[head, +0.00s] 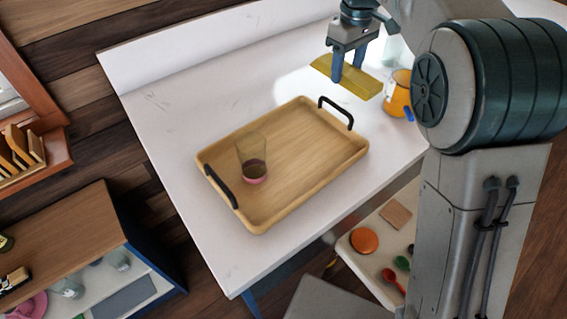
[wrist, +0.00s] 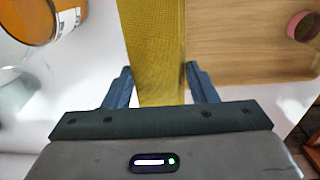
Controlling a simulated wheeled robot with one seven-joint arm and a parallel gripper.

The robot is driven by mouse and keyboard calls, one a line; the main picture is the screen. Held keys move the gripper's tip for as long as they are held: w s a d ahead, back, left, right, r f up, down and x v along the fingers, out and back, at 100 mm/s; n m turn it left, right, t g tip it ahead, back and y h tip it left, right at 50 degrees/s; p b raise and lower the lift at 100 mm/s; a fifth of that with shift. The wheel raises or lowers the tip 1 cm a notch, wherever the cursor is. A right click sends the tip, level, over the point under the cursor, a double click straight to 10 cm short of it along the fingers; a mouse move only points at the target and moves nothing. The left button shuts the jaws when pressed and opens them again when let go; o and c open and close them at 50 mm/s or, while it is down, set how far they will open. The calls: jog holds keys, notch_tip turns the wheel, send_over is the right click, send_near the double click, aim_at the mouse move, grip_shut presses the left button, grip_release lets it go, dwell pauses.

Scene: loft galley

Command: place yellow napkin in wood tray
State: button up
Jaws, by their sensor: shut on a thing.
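The yellow napkin (head: 346,77) is a flat, folded strip held between the fingers of my gripper (head: 349,72). In the head view it hangs beyond the far edge of the wood tray, near the tray's back handle. In the wrist view the napkin (wrist: 155,50) runs up between the two fingers (wrist: 160,88), and the tray (wrist: 235,50) lies to its right. The wood tray (head: 300,150) sits on the white table with black handles at both ends. How high the napkin is above the table is hard to tell.
A clear glass with dark contents and a pink base (head: 252,160) stands in the tray's left part. An orange jar (head: 397,95) stands right of the napkin, close to my arm; it also shows in the wrist view (wrist: 30,18). The tray's middle and right are bare.

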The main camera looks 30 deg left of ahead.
jog(key=shift+s+f, duration=0.1)
jog(key=shift+f, duration=0.35)
send_over(306, 141)
notch_tip(306, 141, down, 7)
jog(key=shift+r+p, duration=0.1)
jog(key=shift+p, duration=0.35)
jog(key=shift+f+p, duration=0.35)
jog(key=shift+f, duration=1.65)
jog(key=shift+f, duration=0.15)
jog(key=o, duration=1)
jog(key=shift+c, duration=0.2)
notch_tip(306, 141, up, 12)
jog(key=shift+b, duration=0.4)
jog(key=shift+d, duration=0.1)
